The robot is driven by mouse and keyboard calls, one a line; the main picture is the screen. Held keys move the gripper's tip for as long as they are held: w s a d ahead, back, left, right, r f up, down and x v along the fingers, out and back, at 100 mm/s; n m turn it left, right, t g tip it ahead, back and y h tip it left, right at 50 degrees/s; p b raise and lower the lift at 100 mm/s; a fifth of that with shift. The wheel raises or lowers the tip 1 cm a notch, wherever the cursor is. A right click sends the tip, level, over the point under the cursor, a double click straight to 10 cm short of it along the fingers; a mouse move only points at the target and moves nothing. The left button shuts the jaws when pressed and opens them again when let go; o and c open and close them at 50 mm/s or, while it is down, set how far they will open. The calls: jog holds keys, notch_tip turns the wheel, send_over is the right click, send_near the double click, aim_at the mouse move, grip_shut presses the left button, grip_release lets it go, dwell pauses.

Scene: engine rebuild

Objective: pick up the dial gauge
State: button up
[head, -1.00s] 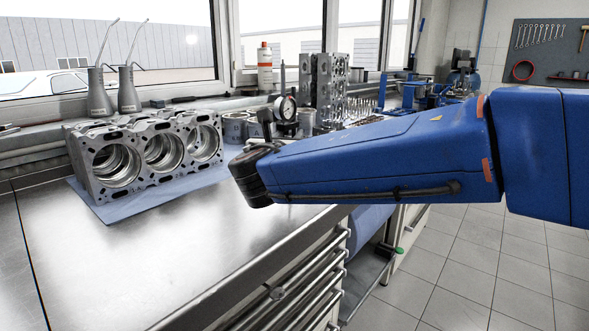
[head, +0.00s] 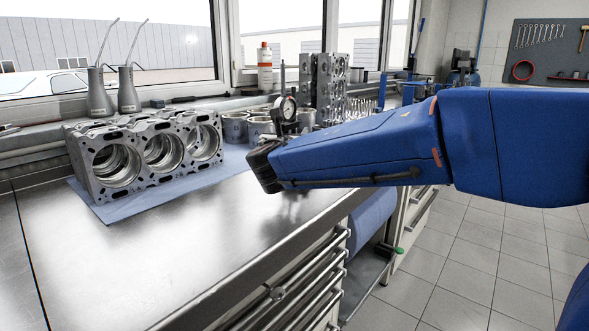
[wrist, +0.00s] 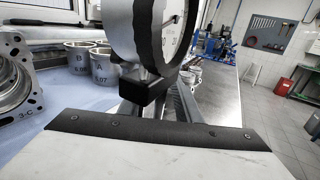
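The dial gauge (head: 285,109), with a round white face and dark rim, stands upright on the bench behind my wrist in the head view. Its lower part is partly hidden by my arm. In the wrist view the dial gauge (wrist: 123,26) is large and close, cut off by the top edge, with a black block below its dial. My gripper (wrist: 155,104) has its grey fingers apart, on either side of the area under that block. I see no clear contact between fingers and block.
An engine block (head: 150,158) sits on a blue mat (head: 92,200) to the left. Lettered cylinder liners (wrist: 103,68) stand close left of the gauge. A grey upright engine part (head: 328,88) and small parts stand behind. The front bench top (head: 150,245) is clear.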

grip_shut()
jog(key=shift+r, duration=0.1)
